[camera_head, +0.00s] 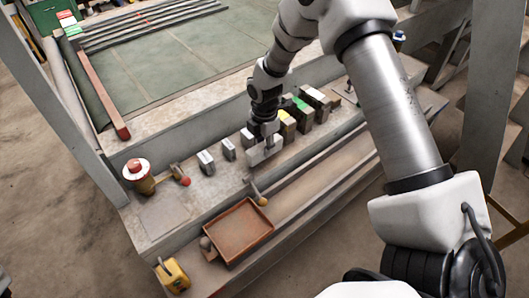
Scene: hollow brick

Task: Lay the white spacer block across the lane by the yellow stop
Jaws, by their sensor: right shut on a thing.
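My right gripper (265,138) points down over the bench, at the near end of a row of blocks. It is shut on a pale block, which looks like the white spacer block (262,154). The block is at or just above the bench top; I cannot tell if it touches. A yellow piece (287,128), perhaps the yellow stop, stands just right of the gripper, partly hidden by it. Small pale blocks (206,162) and (228,149) stand apart to the left along the same line. My left gripper is not in view.
Dark blocks, one green-topped (301,112), stand close on the right. A brown tray (239,232) and a wooden-handled tool (257,192) lie in front. A red-topped canister (138,175) stands at left, and a yellow item (172,273) at front left.

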